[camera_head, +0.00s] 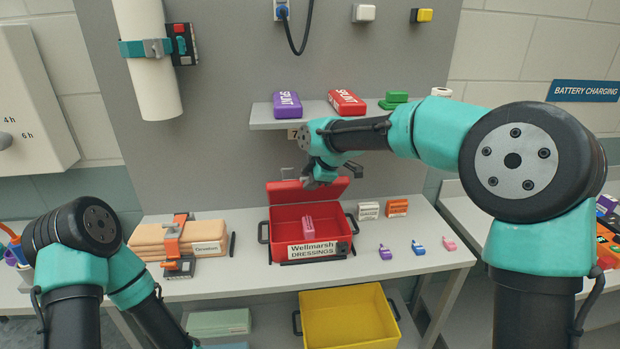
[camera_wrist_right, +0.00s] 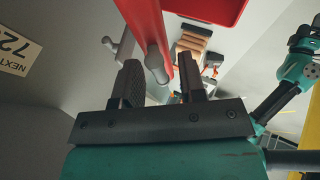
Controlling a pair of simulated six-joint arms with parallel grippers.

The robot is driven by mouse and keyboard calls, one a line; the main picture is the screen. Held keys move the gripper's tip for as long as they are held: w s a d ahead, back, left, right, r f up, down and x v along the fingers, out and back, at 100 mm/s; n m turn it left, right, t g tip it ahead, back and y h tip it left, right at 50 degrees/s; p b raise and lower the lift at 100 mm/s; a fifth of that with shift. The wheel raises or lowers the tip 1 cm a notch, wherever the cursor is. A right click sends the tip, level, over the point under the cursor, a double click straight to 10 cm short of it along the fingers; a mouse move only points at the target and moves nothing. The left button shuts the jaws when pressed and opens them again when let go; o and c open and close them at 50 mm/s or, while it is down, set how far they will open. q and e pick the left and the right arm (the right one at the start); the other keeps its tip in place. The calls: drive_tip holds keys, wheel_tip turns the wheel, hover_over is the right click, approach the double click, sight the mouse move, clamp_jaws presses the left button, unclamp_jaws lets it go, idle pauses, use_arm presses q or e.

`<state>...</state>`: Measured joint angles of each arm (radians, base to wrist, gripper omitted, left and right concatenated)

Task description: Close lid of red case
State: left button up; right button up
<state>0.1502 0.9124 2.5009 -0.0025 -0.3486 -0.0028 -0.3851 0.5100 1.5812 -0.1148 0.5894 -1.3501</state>
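The red case (camera_head: 342,231) stands open on the bench, with a label reading Wellmarsh Dressings on its front. Its lid (camera_head: 283,193) is raised at the back, and it also shows as a red strip in the right wrist view (camera_wrist_right: 149,25). A pink item (camera_head: 308,225) is inside the case. My right gripper (camera_head: 318,180) is at the lid's upper edge. In the right wrist view its fingers (camera_wrist_right: 160,90) are apart, with the lid's edge and a grey rounded part between or just beyond them; contact cannot be told. My left gripper is out of view.
A strapped tan stack (camera_head: 160,236) lies left of the case. Small boxes (camera_head: 368,211) and several small coloured items (camera_head: 418,247) lie to the right. A shelf (camera_head: 300,117) with boxes hangs above. A yellow bin (camera_head: 345,315) sits below the bench.

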drive_tip(key=shift+c, duration=0.3)
clamp_jaws()
drive_tip(key=shift+s+a+f, duration=0.1)
drive_tip(key=shift+f, duration=0.05)
idle(0.3)
